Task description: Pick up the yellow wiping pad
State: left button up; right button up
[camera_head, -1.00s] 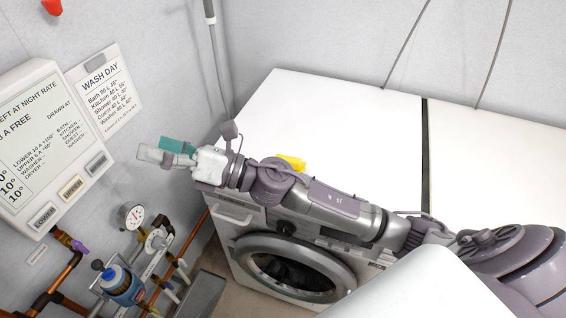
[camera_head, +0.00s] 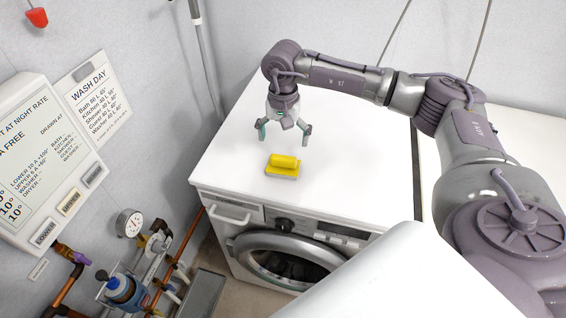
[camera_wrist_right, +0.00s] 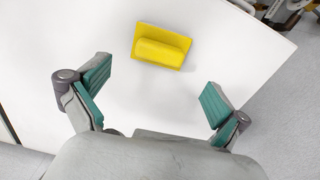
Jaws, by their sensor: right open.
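The yellow wiping pad (camera_head: 284,162) lies on the white top of the washing machine, near its front edge. It has a raised yellow grip and a thin greyish base. My right gripper (camera_head: 284,138) is open above and just behind the pad, fingers pointing down, with nothing between them. In the right wrist view the pad (camera_wrist_right: 162,46) lies beyond the fingertips of the open right gripper (camera_wrist_right: 155,90), roughly centred between the teal finger pads and apart from them. My left gripper is not in view.
The white washing machine top (camera_head: 350,190) is otherwise clear around the pad. A dark seam (camera_head: 415,170) runs to its right. A control box (camera_head: 40,150), a pressure gauge (camera_head: 130,222) and pipes line the left wall. A grey vertical pipe (camera_head: 205,60) stands behind.

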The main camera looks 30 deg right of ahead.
aim_at(283, 157)
notch_tip(283, 157, down, 3)
notch_tip(283, 157, down, 5)
jog(key=p, duration=0.3)
jog(key=shift+s+r, duration=0.1)
jog(key=shift+f, duration=0.3)
jog(key=c, duration=1.2)
jog(key=shift+r, duration=0.1)
jog(key=shift+r+b, duration=0.4)
jog(key=shift+r, duration=0.1)
notch_tip(283, 157, up, 2)
jog(key=shift+r+b, duration=0.25)
jog(key=shift+b, duration=0.4)
jog(key=s+d+r+b, duration=0.1)
jog(key=s+d+r, duration=0.1)
jog(key=d, duration=0.1)
jog(key=s+d+r+b, duration=0.1)
jog(key=d+r, duration=0.2)
jog(key=s+d+r+b, duration=0.1)
jog(key=s+d+r, duration=0.1)
jog(key=d, duration=0.2)
jog(key=shift+s+d+r, duration=0.1)
jog(key=shift+s+r, duration=0.1)
jog(key=shift+s, duration=0.15)
